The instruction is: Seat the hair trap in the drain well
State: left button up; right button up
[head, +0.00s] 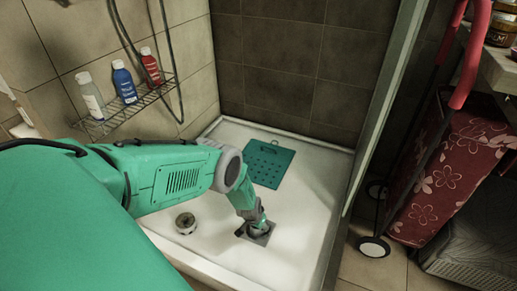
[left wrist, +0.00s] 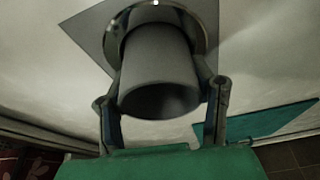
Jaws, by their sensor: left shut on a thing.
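The hair trap appears as a grey hollow cylinder (left wrist: 158,65) in the left wrist view, its dark open end facing the camera. My left gripper (left wrist: 160,88) is shut on it, one finger on each side. Its far end overlaps the round metal rim of the drain well (left wrist: 204,18); I cannot tell how deep it sits, and the well's inside is hidden. In the head view my left gripper (head: 257,224) points down over the square grey drain plate (head: 264,240) in the shower floor. My right gripper is not in view.
A small round metal piece (head: 185,223) lies on the white shower tray (head: 310,200), left of the drain. A teal perforated panel (head: 268,164) lies behind the drain. A wire shelf (head: 120,112) with bottles hangs on the left wall. A red flowered trolley bag (head: 440,180) stands outside, right.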

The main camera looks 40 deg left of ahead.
pick_arm(q)
jog(key=shift+f, duration=0.35)
jog(key=o, duration=1.2)
jog(key=shift+c, duration=0.2)
jog(key=shift+r, duration=0.5)
jog(key=v, duration=1.1)
jog(key=shift+s, duration=0.1)
